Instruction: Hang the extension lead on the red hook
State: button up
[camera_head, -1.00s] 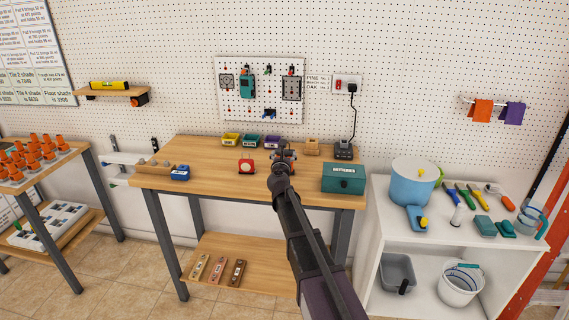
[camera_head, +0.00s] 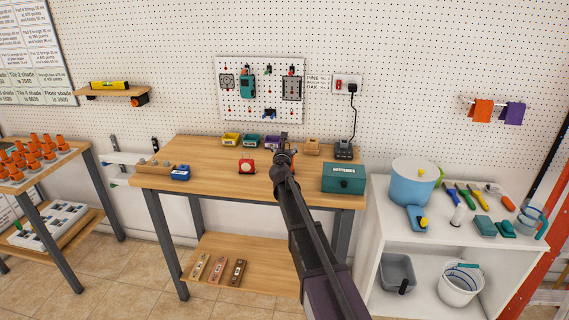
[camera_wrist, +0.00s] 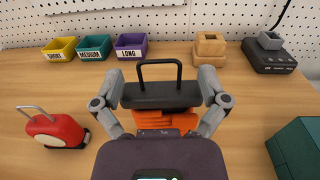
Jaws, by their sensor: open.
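The extension lead (camera_wrist: 163,117) looks like an orange wound bundle under a black top with an upright black loop handle. It stands on the wooden workbench (camera_head: 215,180), in the middle of the wrist view. My gripper (camera_wrist: 161,76) is open, with one grey finger on each side of the lead's black top. I cannot tell whether the fingers touch it. In the head view my gripper (camera_head: 284,140) is over the bench and mostly hides the lead. A white tool board (camera_head: 247,112) on the wall carries several small red hooks; I cannot tell which is the task's hook.
Yellow, teal and purple bins (camera_wrist: 130,46) line the bench's back. A red tape-like case (camera_wrist: 52,130) stands left of the lead, a teal batteries box (camera_head: 343,178) right. A wooden block (camera_wrist: 210,45) and a corded charger (camera_head: 343,149) stand behind at right.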

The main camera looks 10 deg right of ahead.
grip_shut()
dwell(0.4)
jog(key=shift+r, duration=0.15)
notch_tip(320, 180, up, 3)
jog(key=p, duration=0.3)
jog(key=shift+r+p, duration=0.2)
jog(key=shift+p, duration=0.15)
jog(key=s+d+r+p, duration=0.1)
jog(key=s+d, duration=0.3)
jog(key=s, duration=1.1)
jog(key=shift+s+d+r, duration=0.15)
jog(key=shift+s, duration=0.1)
jog(key=shift+r, duration=0.1)
notch_tip(320, 180, up, 21)
jog(key=p, duration=2.2)
jog(key=shift+r, duration=0.2)
jog(key=shift+f, duration=0.1)
